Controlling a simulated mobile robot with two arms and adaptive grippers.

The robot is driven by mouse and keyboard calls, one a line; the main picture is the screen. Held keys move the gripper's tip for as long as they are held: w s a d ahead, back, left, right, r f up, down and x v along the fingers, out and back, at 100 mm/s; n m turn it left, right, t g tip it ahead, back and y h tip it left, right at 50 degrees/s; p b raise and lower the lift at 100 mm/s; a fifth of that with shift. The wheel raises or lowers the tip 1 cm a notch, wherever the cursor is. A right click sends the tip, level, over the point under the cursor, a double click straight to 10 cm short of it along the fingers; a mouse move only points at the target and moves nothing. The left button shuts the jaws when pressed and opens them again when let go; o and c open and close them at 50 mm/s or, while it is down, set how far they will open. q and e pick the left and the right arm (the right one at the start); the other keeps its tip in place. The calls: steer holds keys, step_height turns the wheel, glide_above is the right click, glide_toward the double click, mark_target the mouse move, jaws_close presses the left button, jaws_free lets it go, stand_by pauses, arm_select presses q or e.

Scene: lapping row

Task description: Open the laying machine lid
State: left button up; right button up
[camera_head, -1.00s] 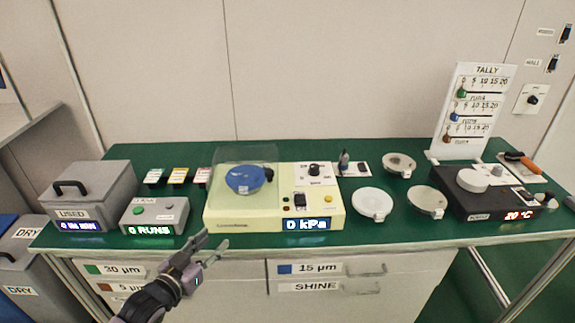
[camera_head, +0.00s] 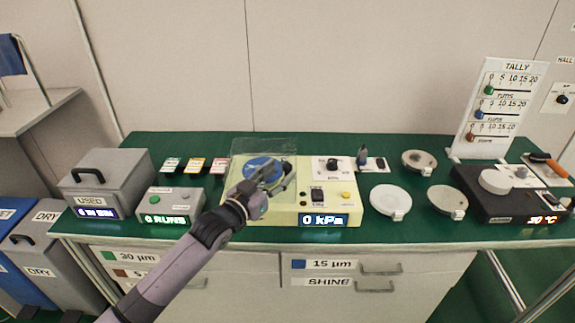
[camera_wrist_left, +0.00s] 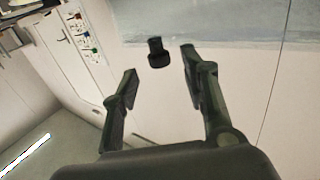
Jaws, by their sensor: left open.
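The pale yellow lapping machine (camera_head: 330,205) stands mid-bench with a "0 kPa" display. Its clear lid (camera_head: 262,147) is over the left part, above a blue disc (camera_head: 258,165). My left gripper (camera_head: 281,177) is at the lid's right front and covers part of the disc and lid. In the left wrist view the fingers (camera_wrist_left: 158,62) are open, with a black knob (camera_wrist_left: 158,54) in the gap between them and no visible contact. A pale see-through pane (camera_wrist_left: 230,27) lies behind the knob. My right gripper is not in view.
A grey USED box (camera_head: 110,172) and a RUNS counter box (camera_head: 168,204) stand left of the machine. Several round plates (camera_head: 390,200) and a black hot plate (camera_head: 500,205) are to the right. A TALLY board (camera_head: 500,105) stands behind. Green bench top shows between them.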

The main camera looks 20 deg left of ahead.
mark_target(285, 169)
arm_select(q)
steer(key=shift+x, duration=2.35)
jaws_close()
